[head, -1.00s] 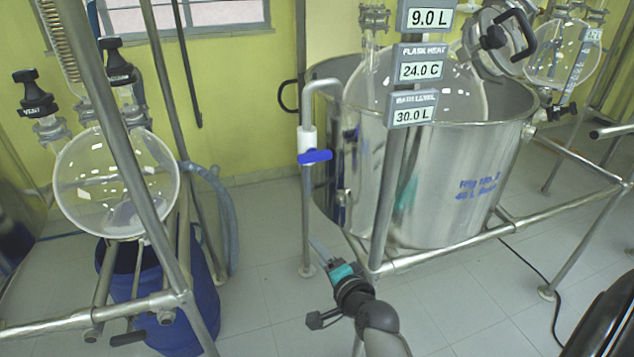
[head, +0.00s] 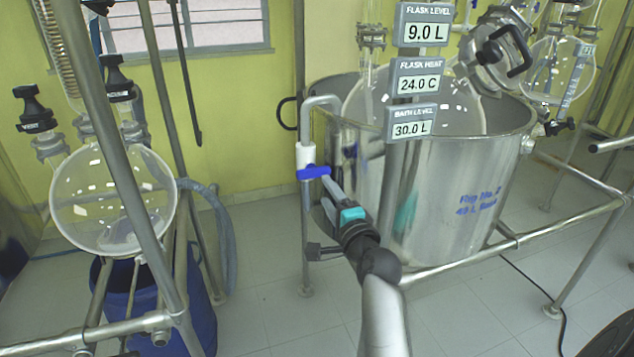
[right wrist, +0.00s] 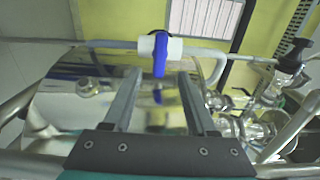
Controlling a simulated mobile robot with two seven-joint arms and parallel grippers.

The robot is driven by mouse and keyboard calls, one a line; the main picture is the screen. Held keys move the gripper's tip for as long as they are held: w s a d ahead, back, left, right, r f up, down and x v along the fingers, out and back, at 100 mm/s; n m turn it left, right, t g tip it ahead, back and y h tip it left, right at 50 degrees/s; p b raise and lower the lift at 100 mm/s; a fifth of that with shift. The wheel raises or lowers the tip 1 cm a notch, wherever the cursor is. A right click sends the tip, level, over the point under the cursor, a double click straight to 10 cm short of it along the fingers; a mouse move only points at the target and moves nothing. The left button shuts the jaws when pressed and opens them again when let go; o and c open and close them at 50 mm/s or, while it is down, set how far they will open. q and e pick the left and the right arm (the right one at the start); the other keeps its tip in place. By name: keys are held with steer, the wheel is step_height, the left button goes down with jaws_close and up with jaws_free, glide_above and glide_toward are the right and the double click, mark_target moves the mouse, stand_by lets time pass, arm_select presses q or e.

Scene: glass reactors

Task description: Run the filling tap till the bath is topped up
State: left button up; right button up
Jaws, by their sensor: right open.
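The filling tap is a bent grey pipe with a white valve body (head: 306,156) and a blue lever (head: 314,172). The lever lies across the pipe. The steel bath (head: 455,190) stands just right of it, with a glass flask inside. The bath level sign (head: 411,124) reads 30.0 L. My right gripper (head: 328,181) is open, its fingertips close to the lever. In the right wrist view the lever (right wrist: 160,57) hangs between the lines of the two open fingers, near their tips; contact cannot be told. My left gripper is not in view.
Signs above show flask level 9.0 L (head: 425,32) and flask heat 24.0 C (head: 418,76). A steel frame (head: 560,226) surrounds the bath. At left stand a round glass vessel (head: 80,205) on a frame and a blue drum (head: 200,300). Floor between the rigs is clear.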

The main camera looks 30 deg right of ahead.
mark_target(315, 175)
steer(key=b+x, duration=0.3)
steer(key=x, duration=0.3)
steer(key=shift+w+d+f, duration=0.1)
steer(key=shift+w+d, duration=0.05)
steer(key=shift+w, duration=0.15)
steer(key=shift+w+d, duration=0.1)
steer(key=shift+w, duration=0.35)
steer(key=shift+c, duration=0.2)
jaws_close()
